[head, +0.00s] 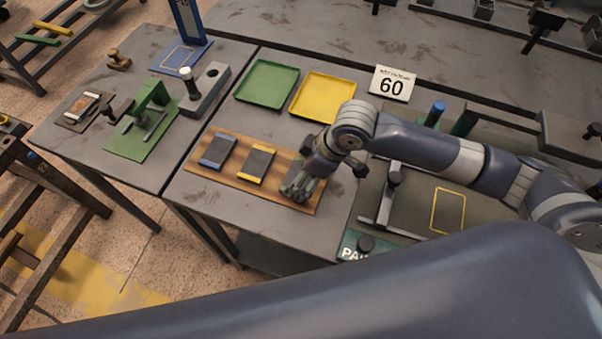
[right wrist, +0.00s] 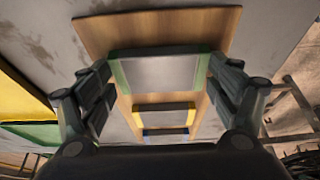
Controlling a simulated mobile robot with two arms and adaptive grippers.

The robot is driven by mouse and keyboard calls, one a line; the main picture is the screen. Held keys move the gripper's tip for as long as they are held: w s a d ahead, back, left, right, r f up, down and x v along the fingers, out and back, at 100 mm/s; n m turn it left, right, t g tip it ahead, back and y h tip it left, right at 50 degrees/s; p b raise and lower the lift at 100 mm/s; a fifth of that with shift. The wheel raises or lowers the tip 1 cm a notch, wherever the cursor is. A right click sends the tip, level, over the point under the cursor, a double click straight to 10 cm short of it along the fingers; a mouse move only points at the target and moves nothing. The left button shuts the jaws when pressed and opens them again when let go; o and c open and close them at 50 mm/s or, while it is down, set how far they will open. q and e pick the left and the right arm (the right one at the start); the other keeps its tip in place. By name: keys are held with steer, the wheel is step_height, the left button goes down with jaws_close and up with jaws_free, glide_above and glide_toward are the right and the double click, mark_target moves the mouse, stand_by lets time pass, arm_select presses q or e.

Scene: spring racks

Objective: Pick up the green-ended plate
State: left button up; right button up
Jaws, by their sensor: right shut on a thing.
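The green-ended plate (right wrist: 160,74) is grey with a green strip at each end. It shows in the right wrist view between the two fingers of my right gripper (right wrist: 168,82), which is shut on it at the green ends. In the head view my right gripper (head: 297,188) is over the right end of the wooden board (head: 225,182) and mostly hides this plate. I cannot tell whether the plate touches the board. A blue-ended plate (head: 218,152) and a yellow-ended plate (head: 257,163) lie on the board to the left. My left gripper is not in view.
A green tray (head: 267,84) and a yellow tray (head: 322,97) lie behind the board. A green press (head: 147,115) is on the left table. A dark fixture (head: 388,195) stands close right of the gripper.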

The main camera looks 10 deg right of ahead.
mark_target(294, 174)
steer(key=shift+w+r, duration=0.1)
steer(key=shift+r, duration=0.55)
step_height(294, 174, up, 2)
steer(key=shift+a+b, duration=0.1)
steer(key=shift+b, duration=0.3)
steer(key=s+d, duration=0.1)
steer(key=s, duration=0.2)
steer(key=s+d+b, duration=0.1)
steer(key=s, duration=0.3)
steer(key=s+d+r+b, duration=0.1)
steer(key=s, duration=0.2)
steer(key=shift+s+d, duration=0.15)
steer(key=shift+s, duration=0.15)
steer(key=s+p, duration=0.2)
steer(key=s+d+r+p, duration=0.1)
steer(key=p, duration=0.1)
steer(key=shift+s+r, duration=0.1)
steer(key=shift+s, duration=0.15)
steer(key=shift+s+d+f+p, duration=0.15)
steer(key=shift+s+f+p, duration=0.05)
steer(key=shift+s+p, duration=0.6)
